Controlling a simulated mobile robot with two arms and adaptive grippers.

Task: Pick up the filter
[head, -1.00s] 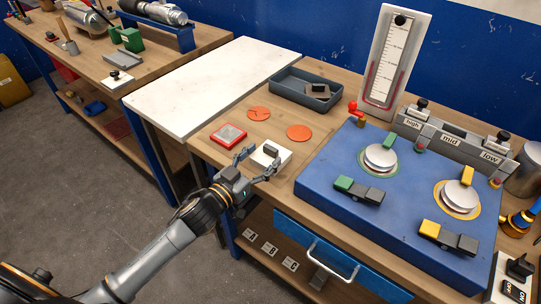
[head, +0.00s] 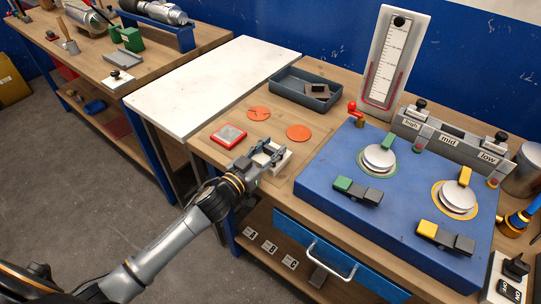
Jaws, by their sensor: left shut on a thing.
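My left gripper (head: 268,153) is at the near edge of the wooden workbench, shut on the dark grip of a small white block. The white block (head: 284,160) shows partly behind the fingers, which hide most of the grip. I cannot tell whether the block is clear of the bench. A flat red-framed square (head: 228,136) with a pale middle lies on the bench just left of the gripper, apart from it. No label shows which piece is the filter. My right gripper is not in view.
Two orange discs (head: 298,132) and a dark grey tray (head: 306,92) lie behind the gripper. A blue console (head: 395,205) with green and yellow clamps stands to the right. A white tabletop (head: 205,80) at left is clear.

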